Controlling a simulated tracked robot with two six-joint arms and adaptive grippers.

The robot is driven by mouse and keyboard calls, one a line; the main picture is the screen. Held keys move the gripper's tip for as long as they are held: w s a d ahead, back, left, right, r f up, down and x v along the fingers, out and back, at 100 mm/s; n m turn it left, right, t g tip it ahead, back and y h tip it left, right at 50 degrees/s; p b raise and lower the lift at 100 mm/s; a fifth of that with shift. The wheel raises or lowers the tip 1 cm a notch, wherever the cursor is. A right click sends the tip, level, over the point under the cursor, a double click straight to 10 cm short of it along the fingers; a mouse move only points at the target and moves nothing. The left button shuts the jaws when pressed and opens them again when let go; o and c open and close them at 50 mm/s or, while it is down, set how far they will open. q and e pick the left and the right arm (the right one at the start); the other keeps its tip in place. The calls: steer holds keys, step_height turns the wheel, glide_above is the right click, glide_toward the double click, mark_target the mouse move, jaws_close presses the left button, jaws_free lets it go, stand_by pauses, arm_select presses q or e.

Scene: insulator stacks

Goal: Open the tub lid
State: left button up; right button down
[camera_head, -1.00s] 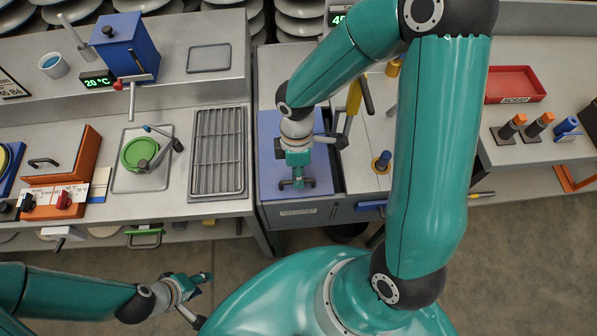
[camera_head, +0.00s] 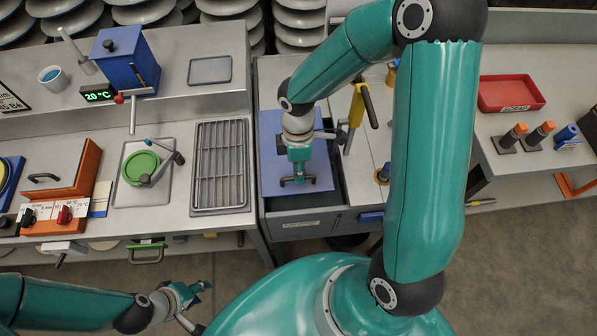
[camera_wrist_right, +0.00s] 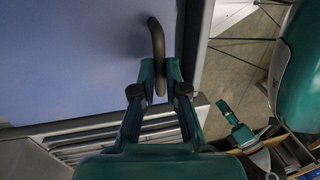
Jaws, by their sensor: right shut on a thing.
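The tub lid is a flat blue-violet panel (camera_head: 272,172) with a dark handle (camera_head: 285,181). It lies over the grey tub (camera_head: 300,222), set in the bench in the middle of the head view. A dark gap shows along the tub's front and right edges. My right gripper (camera_head: 299,177) is shut on the handle, at the lid's front part. The right wrist view shows the curved handle (camera_wrist_right: 157,38) between its fingers, with the lid (camera_wrist_right: 80,60) at left. My left gripper (camera_head: 197,296) is low at the left, away from the benches; its finger opening is unclear.
A metal grate (camera_head: 220,165) and a green round dish (camera_head: 140,167) are left of the tub. A yellow-handled tool (camera_head: 357,105) stands close to its right. A red tray (camera_head: 511,92) is further right. My right arm hides part of the bench.

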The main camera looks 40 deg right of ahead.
steer(key=c, duration=1.2)
jaws_free()
steer(key=shift+r, duration=0.1)
step_height(320, 180, up, 12)
steer(key=w+d, duration=0.1)
steer(key=w, duration=0.1)
steer(key=shift+d+f, duration=0.15)
steer(key=shift+f, duration=0.05)
